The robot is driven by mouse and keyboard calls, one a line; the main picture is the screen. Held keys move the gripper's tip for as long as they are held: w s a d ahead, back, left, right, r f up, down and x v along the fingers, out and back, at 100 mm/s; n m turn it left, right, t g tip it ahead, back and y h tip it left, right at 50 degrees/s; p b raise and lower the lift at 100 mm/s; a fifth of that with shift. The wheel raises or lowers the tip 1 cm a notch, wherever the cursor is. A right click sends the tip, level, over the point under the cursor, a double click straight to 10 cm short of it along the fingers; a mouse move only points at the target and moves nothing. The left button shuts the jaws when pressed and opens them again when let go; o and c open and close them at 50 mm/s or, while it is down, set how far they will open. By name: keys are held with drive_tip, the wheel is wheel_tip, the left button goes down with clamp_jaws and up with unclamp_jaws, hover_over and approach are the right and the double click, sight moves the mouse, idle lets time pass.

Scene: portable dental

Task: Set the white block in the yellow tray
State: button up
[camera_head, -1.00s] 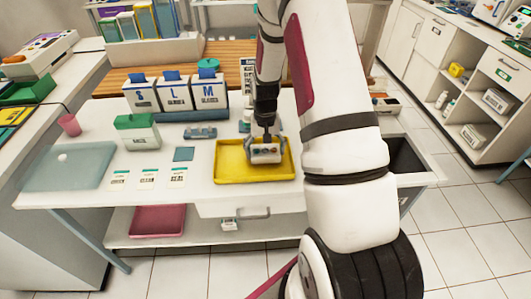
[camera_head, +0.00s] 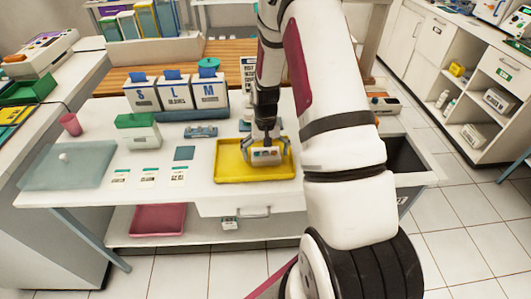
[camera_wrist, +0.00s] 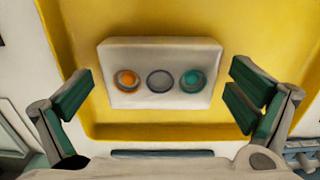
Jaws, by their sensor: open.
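The white block (camera_wrist: 160,62) lies in the yellow tray (camera_wrist: 130,131), with an orange, a grey and a green round mark on its face. In the head view the block (camera_head: 265,156) sits inside the yellow tray (camera_head: 228,174), partly covered by my gripper. My gripper (camera_head: 267,160) is over the tray. In the wrist view my gripper (camera_wrist: 158,98) is open, with one green-padded finger on each side of the block and a visible gap on both sides.
A blue-grey mat (camera_head: 70,166) lies on the white table's left. Labelled boxes (camera_head: 176,95) and a green-lidded box (camera_head: 138,132) stand behind and left of the tray.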

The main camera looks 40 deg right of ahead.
sight(265, 155)
drive_tip(key=s+a+r+n+t, duration=0.1)
drive_tip(key=a+r, duration=0.2)
drive_tip(key=r, duration=0.8)
drive_tip(key=s+a+r, duration=0.1)
drive_tip(key=a+r, duration=0.2)
drive_tip(key=r, duration=0.7)
drive_tip(key=s+a+r+n+t, duration=0.2)
drive_tip(key=s+a+r, duration=0.4)
drive_tip(key=s, duration=0.4)
drive_tip(key=s+a+r+n+t, duration=0.1)
drive_tip(key=s+a+r+n, duration=0.2)
drive_tip(key=s+a+r, duration=0.4)
drive_tip(key=shift+s+a+r+n+t+b, duration=0.35)
drive_tip(key=shift+s+a, duration=0.35)
drive_tip(key=shift+s, duration=0.85)
